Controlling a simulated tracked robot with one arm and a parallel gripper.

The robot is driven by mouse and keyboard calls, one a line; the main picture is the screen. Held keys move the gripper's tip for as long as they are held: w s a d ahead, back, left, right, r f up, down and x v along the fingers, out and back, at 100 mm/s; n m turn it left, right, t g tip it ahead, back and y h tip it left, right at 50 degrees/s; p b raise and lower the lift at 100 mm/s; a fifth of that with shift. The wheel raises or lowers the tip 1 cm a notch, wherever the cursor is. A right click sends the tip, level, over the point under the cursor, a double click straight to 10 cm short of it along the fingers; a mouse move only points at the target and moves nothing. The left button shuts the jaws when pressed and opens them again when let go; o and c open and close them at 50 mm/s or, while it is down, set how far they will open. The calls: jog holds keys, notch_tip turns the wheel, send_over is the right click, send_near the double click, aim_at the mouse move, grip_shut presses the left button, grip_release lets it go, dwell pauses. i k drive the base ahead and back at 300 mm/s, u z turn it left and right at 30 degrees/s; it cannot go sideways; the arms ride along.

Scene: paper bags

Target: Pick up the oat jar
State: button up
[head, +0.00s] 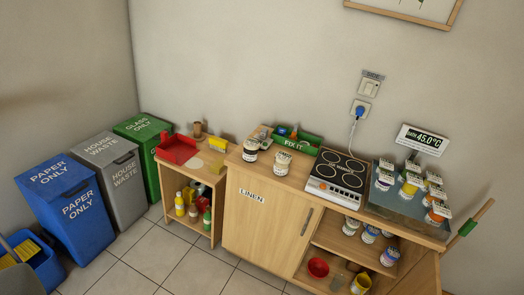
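Several white, labelled jars or tubs are in view, and their labels are too small to read, so I cannot tell which is the oat jar. One pale jar (250,150) with a dark lid stands on the wooden counter left of the hot plate. A second pale jar (282,163) stands just right of it. A group of small tubs (385,180) with cards on top stands on a grey tray at the right. More tubs (370,233) stand on the open shelf below. My gripper is not in view.
The counter (228,164) carries a four-ring hot plate (335,183), a green FIX IT box (304,143) and a red tray (177,150). Blue, grey and green bins (75,205) stand at the left. The tiled floor (205,265) before the cabinet is clear.

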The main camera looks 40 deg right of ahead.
aim_at(283, 159)
jog(key=z, duration=0.45)
jog(key=i, duration=1.25)
jog(key=z, duration=0.9)
jog(key=i, duration=0.25)
jog(key=z, duration=0.1)
jog(key=k, duration=0.9)
jog(key=z, duration=0.2)
jog(key=i, duration=0.9)
jog(key=u, duration=0.1)
